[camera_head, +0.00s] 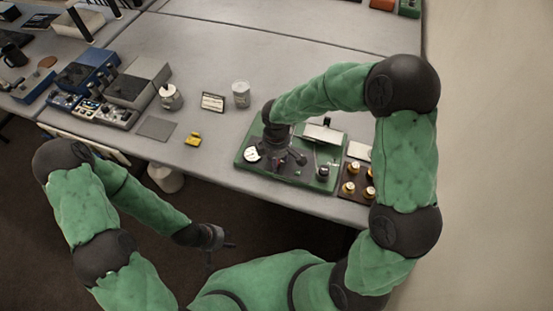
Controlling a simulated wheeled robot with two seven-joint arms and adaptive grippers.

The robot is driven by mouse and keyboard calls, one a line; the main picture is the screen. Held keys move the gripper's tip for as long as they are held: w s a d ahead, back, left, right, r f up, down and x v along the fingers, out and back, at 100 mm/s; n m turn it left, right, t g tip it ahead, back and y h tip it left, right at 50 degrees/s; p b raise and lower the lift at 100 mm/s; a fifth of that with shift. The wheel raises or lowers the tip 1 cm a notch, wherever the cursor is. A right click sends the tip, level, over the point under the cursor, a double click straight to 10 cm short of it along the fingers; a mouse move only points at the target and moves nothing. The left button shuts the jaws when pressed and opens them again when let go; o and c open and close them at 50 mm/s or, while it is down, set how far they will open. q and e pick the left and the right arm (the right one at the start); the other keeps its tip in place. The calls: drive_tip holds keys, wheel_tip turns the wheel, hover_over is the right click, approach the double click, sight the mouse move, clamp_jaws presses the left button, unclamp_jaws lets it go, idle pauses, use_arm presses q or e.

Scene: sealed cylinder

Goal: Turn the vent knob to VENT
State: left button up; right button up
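A green board (241,167) lies at the table's front edge. It carries a round white-faced gauge (251,154) at its left, a pale metallic part (322,133) at the back and a small dark knob-like part (323,172) at the right. I cannot tell which part is the vent knob, and no label is readable. My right gripper (285,160) reaches down over the middle of the board and hides what lies under it. Its finger opening is unclear. My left gripper (220,254) hangs in front of the table, away from the board, with its fingers apart and empty.
Right of the board is a dark tray (345,194) with several brass-coloured pieces. Left of it stand a light canister (241,94), a small framed card (212,102), a yellow item (193,139) and a grey pad (156,128). Bare table lies between these and the board.

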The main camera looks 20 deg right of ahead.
clamp_jaws()
drive_tip(key=shift+m+b, duration=0.3)
drive_tip(key=shift+m, duration=0.3)
drive_tip(key=m+b, duration=0.1)
drive_tip(key=m, duration=0.2)
drive_tip(key=shift+f, duration=0.15)
drive_tip(key=m+b, duration=0.2)
drive_tip(key=m, duration=0.2)
drive_tip(key=shift+s+m, duration=0.15)
drive_tip(key=shift+m, duration=0.15)
drive_tip(key=m+b, duration=0.1)
drive_tip(key=m, duration=0.3)
drive_tip(key=shift+a+b, duration=0.1)
drive_tip(key=shift+b, duration=0.2)
drive_tip(key=m+b, duration=0.1)
drive_tip(key=m, duration=0.4)
drive_tip(key=shift+s, duration=0.1)
